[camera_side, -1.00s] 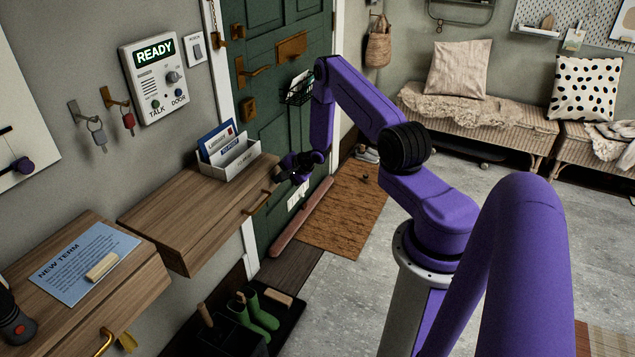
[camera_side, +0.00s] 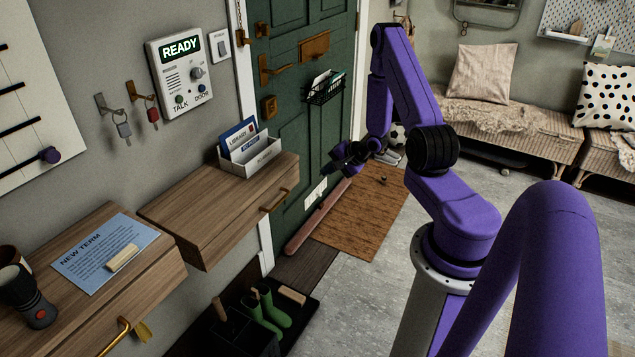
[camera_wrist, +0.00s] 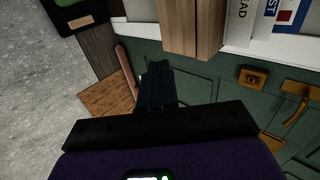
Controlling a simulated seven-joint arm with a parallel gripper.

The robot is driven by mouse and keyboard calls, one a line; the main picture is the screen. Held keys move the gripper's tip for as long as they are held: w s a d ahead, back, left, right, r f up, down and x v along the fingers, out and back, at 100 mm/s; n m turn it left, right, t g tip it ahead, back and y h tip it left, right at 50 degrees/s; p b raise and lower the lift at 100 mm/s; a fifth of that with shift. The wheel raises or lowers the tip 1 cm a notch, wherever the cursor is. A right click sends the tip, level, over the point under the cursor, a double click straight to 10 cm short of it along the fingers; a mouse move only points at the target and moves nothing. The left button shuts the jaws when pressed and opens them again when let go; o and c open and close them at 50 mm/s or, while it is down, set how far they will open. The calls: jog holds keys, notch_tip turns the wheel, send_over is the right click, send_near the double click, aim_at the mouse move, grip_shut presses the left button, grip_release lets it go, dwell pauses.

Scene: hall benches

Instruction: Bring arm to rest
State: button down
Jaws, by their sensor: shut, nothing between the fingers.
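My gripper (camera_side: 337,167) is shut and empty in the side view. It hangs in the air before the green door (camera_side: 325,125), to the right of the wooden wall drawer (camera_side: 205,220) and apart from it. My purple arm reaches from the right and bends down at the wrist. In the wrist view my shut gripper (camera_wrist: 157,80) points toward the end of the wooden drawer (camera_wrist: 190,28), with the green door (camera_wrist: 215,75) beyond it.
A letter tray (camera_side: 262,163) with envelopes stands on the drawer top. An intercom panel (camera_side: 180,75) reading READY hangs above. A brown doormat (camera_side: 360,225) lies below. Green boots (camera_side: 265,318) stand at lower centre. The grey floor (camera_side: 385,290) is open.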

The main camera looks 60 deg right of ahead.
jog(key=w+a+r+n+g, duration=0.2)
jog(key=a+r+n, duration=0.2)
jog(key=a+n, duration=0.15)
jog(key=w+a+r+n+g, duration=0.1)
jog(key=w+a+r+n, duration=0.25)
jog(key=a, duration=0.35)
jog(key=s+a+r+n+g, duration=0.1)
jog(key=s+a+r+n, duration=0.25)
jog(key=a, duration=0.25)
jog(key=s+a+r+n+g, duration=0.1)
jog(key=s+a+r+n, duration=0.2)
jog(key=a, duration=0.4)
jog(key=s+a+r+n+g, duration=0.1)
jog(key=s+a+r+n, duration=0.1)
jog(key=s+n, duration=0.3)
jog(key=s+a+r+n+g, duration=0.1)
jog(key=s+a+r+n, duration=0.2)
jog(key=s, duration=0.8)
jog(key=s+a+r+n+g, duration=0.2)
jog(key=s+a+r+n, duration=0.1)
jog(key=s+n, duration=0.4)
jog(key=shift+s+a+r, duration=0.15)
jog(key=shift+s+r, duration=0.25)
jog(key=shift+r, duration=0.15)
